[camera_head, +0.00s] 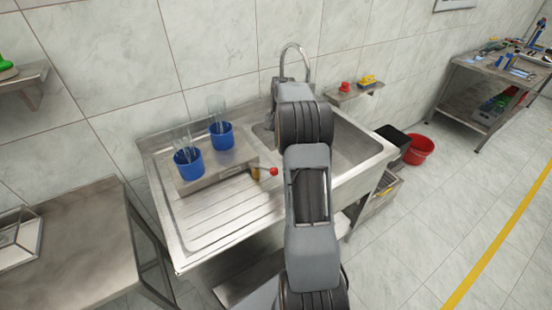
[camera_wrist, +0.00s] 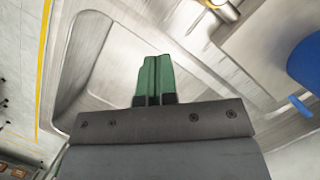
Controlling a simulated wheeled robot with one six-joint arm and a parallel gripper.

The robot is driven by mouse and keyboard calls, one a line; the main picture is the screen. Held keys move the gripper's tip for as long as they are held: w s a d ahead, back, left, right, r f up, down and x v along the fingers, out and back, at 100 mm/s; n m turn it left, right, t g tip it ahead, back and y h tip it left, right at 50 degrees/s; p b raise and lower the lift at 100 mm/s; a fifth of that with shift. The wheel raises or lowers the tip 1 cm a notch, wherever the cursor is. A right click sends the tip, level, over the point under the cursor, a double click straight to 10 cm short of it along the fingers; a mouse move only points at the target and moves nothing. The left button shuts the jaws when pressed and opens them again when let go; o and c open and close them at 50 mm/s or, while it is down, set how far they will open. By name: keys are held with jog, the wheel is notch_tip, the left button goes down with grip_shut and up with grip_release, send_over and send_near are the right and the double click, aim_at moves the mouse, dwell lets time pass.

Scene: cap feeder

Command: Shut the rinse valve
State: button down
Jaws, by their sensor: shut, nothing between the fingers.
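The rinse valve shows in the head view as a small brass body (camera_head: 255,172) with a lever ending in a red ball (camera_head: 273,172). It sits at the front right of a raised steel block (camera_head: 215,178) on the sink's drainboard. A brass part (camera_wrist: 229,9) shows at the top edge of the wrist view, cut off by the frame. My gripper (camera_wrist: 157,60) has green fingers pressed together, empty, over the sink basin (camera_wrist: 95,65). The fingers are apart from the brass part in the wrist picture. In the head view my arm hides the gripper.
Two blue holders (camera_head: 188,164) (camera_head: 222,135) with clear tubes stand on the block. A curved faucet (camera_head: 296,48) rises behind the sink. A small wall shelf (camera_head: 354,94) holds red and yellow items. A red bucket (camera_head: 419,150) stands right. The front drainboard (camera_head: 215,215) is clear.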

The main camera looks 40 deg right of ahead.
jog(key=s+a+f+p, duration=0.1)
jog(key=s+a+f, duration=0.2)
jog(key=shift+s+a+f, duration=0.15)
jog(key=shift+a+f, duration=0.2)
jog(key=shift+f, duration=0.05)
dwell(0.5)
